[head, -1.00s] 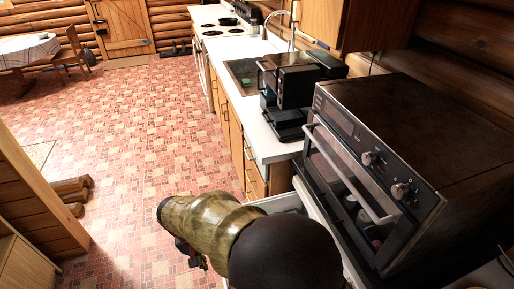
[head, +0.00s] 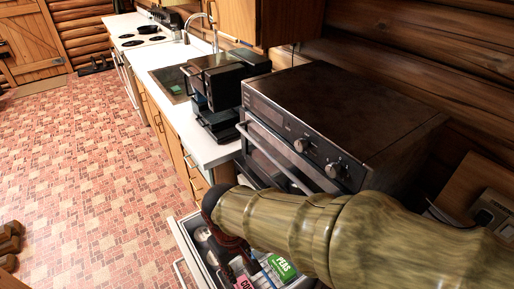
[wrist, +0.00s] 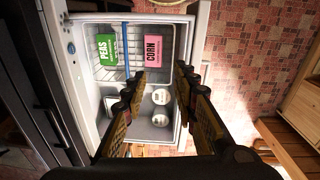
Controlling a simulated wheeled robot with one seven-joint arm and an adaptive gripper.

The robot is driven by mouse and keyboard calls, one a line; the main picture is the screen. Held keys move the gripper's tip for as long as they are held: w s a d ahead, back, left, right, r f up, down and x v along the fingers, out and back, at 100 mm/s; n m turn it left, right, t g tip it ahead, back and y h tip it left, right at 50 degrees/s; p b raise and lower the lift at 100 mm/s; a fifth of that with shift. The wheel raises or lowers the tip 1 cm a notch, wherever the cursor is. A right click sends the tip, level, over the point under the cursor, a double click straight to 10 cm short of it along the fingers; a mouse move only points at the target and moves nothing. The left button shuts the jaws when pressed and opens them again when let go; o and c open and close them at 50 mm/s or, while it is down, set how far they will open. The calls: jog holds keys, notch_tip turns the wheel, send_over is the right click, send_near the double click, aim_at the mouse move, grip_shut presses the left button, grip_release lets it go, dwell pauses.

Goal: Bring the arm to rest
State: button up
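My arm (head: 300,228), with a mottled green-yellow surface, reaches in from the right in the head view. My gripper (wrist: 157,84) is open in the wrist view, its two fingers apart with nothing between them. In the head view the gripper (head: 236,258) is partly hidden by my arm and hangs over an open freezer drawer (head: 184,250). The drawer also shows in the wrist view (wrist: 203,30), beyond the fingertips. I cannot tell the exact gap to the drawer's contents.
The drawer holds a green peas packet (wrist: 106,50), a pink corn packet (wrist: 153,49) and white round tubs (wrist: 160,97). A dark oven (head: 345,110) stands close behind my arm. A black coffee machine (head: 220,90) is on the white counter (head: 195,140).

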jog(key=s+d+r+m+t, duration=0.2)
jog(key=d+r, duration=0.4)
jog(key=d, duration=0.6)
jog(key=s+d+r+m+t, duration=0.2)
jog(key=d+r+m, duration=0.3)
jog(key=d, duration=0.6)
notch_tip(320, 180, up, 2)
jog(key=shift+d+r+m+t, duration=0.2)
jog(key=shift+d+m+t, duration=0.15)
jog(key=shift+t, duration=0.25)
